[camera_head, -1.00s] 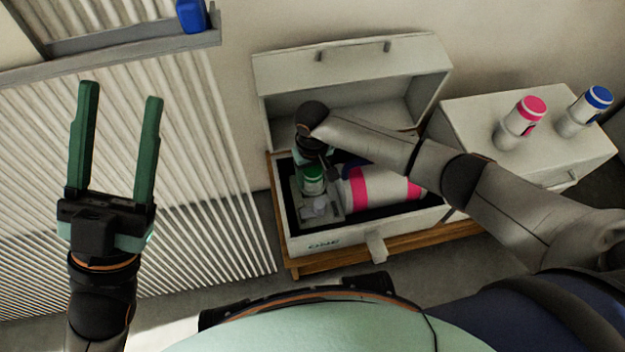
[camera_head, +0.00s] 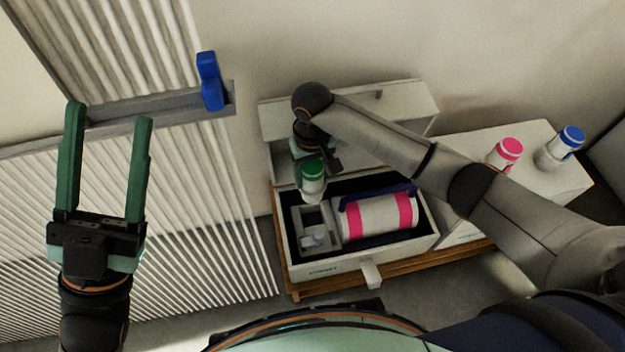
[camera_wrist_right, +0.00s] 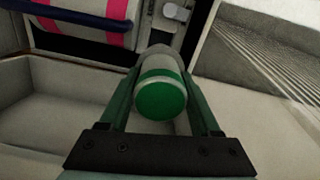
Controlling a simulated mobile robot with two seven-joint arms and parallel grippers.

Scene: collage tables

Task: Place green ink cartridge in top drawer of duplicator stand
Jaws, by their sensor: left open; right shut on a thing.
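The green ink cartridge (camera_head: 313,170) has a green cap and a white body. My right gripper (camera_head: 312,180) is shut on it above the rear left of the open white duplicator (camera_head: 330,267). In the right wrist view the cartridge (camera_wrist_right: 161,97) sits between the fingers (camera_wrist_right: 160,78), green end towards the camera. A small grey compartment below it looks empty of cartridges. The white cabinet (camera_head: 548,185) at the right may be the duplicator stand; no open drawer shows in it. My left gripper (camera_head: 108,112) is open and empty at the left.
A drum with pink bands (camera_head: 380,218) lies in the duplicator, whose lid (camera_head: 395,100) is raised behind. Pink (camera_head: 505,153) and blue (camera_head: 560,147) cartridges stand on the cabinet. A blue object (camera_head: 209,82) sits on the ledge above the ribbed surface at left.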

